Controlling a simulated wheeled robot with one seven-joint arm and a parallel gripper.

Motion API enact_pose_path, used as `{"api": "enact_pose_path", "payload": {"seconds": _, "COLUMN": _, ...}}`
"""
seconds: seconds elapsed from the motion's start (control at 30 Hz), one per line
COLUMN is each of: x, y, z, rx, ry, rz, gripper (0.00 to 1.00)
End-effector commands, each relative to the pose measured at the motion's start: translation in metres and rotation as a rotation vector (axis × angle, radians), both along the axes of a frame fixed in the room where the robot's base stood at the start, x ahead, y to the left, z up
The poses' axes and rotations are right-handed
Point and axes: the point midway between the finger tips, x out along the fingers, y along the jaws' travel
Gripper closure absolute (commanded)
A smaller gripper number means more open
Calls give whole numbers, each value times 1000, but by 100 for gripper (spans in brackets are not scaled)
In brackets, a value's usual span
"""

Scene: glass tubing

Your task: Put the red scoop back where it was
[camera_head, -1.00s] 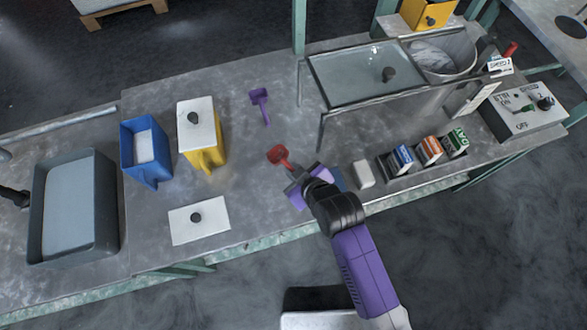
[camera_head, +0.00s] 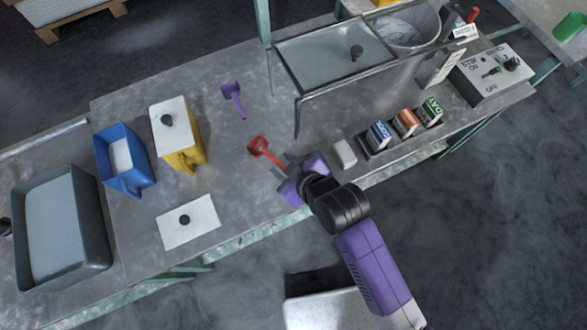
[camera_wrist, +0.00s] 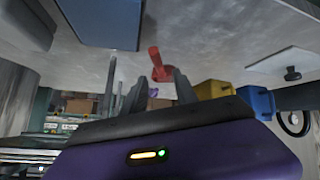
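The red scoop (camera_head: 259,146) lies on the grey bench, its bowl pointing up-left and its handle running toward my gripper (camera_head: 287,172). In the wrist view the red scoop (camera_wrist: 160,66) shows just beyond and between the fingertips of my gripper (camera_wrist: 158,80). The two fingers stand apart, with visible gaps to the scoop, so the gripper looks open and empty. A purple scoop (camera_head: 232,90) lies farther back on the bench. Part of the red scoop's handle end is hard to make out near the gripper.
Blue bin (camera_head: 125,178), lidded yellow bin (camera_head: 185,158), white lid (camera_head: 203,226) and grey tub (camera_head: 104,262) are left. A glass-topped stand (camera_head: 300,94) is behind. A white block (camera_head: 345,153) and a rack of coloured boxes (camera_head: 377,152) are right. Bench around the red scoop is clear.

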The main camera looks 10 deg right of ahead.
Motion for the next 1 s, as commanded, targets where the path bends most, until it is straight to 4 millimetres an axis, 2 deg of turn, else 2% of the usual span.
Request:
{"api": "enact_pose_path", "payload": {"seconds": 0.1, "x": -17, "y": -8, "z": 18, "rx": 0, "ry": 0, "rz": 0, "gripper": 65}}
{"api": "enact_pose_path", "payload": {"seconds": 0.3, "x": -36, "y": -18, "z": 37, "rx": -1, "ry": 1, "rz": 0, "gripper": 65}}
{"api": "enact_pose_path", "payload": {"seconds": 0.47, "x": -42, "y": -22, "z": 43, "rx": -1, "ry": 1, "rz": 0, "gripper": 65}}
{"api": "enact_pose_path", "payload": {"seconds": 0.77, "x": -45, "y": -24, "z": 43, "rx": 1, "ry": -1, "rz": -6, "gripper": 65}}
{"api": "enact_pose_path", "payload": {"seconds": 0.87, "x": -55, "y": -34, "z": 41, "rx": 17, "ry": -10, "rz": -44, "gripper": 65}}
{"api": "enact_pose_path", "payload": {"seconds": 1.0, "x": -87, "y": -64, "z": 42, "rx": 68, "ry": -50, "rz": -161, "gripper": 65}}
